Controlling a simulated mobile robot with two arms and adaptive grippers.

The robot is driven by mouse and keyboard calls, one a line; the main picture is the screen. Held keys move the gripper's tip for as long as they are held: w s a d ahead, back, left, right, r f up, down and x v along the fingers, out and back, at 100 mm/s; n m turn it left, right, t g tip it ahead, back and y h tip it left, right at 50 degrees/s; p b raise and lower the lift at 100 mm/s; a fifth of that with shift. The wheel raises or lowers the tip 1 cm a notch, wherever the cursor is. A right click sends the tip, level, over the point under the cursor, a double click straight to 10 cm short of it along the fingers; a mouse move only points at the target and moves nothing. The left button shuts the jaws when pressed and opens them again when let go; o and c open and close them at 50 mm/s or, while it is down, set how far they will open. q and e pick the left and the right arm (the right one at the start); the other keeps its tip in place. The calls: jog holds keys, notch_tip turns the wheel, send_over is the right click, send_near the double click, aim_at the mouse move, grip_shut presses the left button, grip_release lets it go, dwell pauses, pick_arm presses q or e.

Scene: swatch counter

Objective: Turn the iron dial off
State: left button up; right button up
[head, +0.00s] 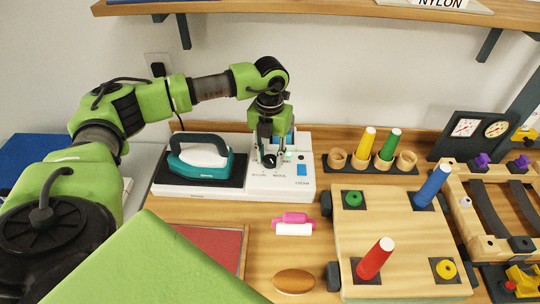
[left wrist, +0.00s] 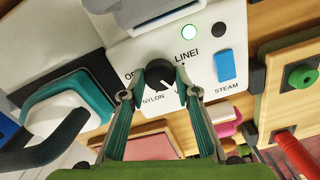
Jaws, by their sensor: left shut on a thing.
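The iron dial (left wrist: 160,75) is a round black knob with a white mark on the white control panel (left wrist: 205,70). The mark points down and right, between the NYLON label and the finger; what it points at is hidden. My left gripper (left wrist: 160,93) is shut on the dial, one finger on each side.
A blue STEAM button (left wrist: 224,66) sits right of the dial. A pink and white roller (head: 293,224) and a wooden oval (head: 294,281) lie in front. A wooden board (head: 400,225) with coloured pegs stands right. A shelf (head: 300,9) hangs above.

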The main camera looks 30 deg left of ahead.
pick_arm(q)
jog(key=m+b, duration=0.3)
jog(key=m, duration=0.1)
jog(key=shift+w+f, duration=0.1)
jog(key=shift+f, duration=0.05)
jog(key=m+b, duration=0.2)
jog(key=m, duration=0.2)
jog(key=m+b, duration=0.2)
jog(key=m, duration=0.1)
jog(key=shift+m, duration=0.3)
jog(key=m+b, duration=0.1)
jog(key=m, duration=0.1)
jog(key=shift+m, duration=0.3)
jog(key=m+b, duration=0.2)
jog(key=m, duration=0.1)
jog(key=shift+m, duration=0.4)
jog(key=m+b, duration=0.1)
jog(key=m, duration=0.4)
jog(key=shift+r, duration=0.2)
jog(key=shift+m, duration=0.4)
jog(key=o, duration=1.1)
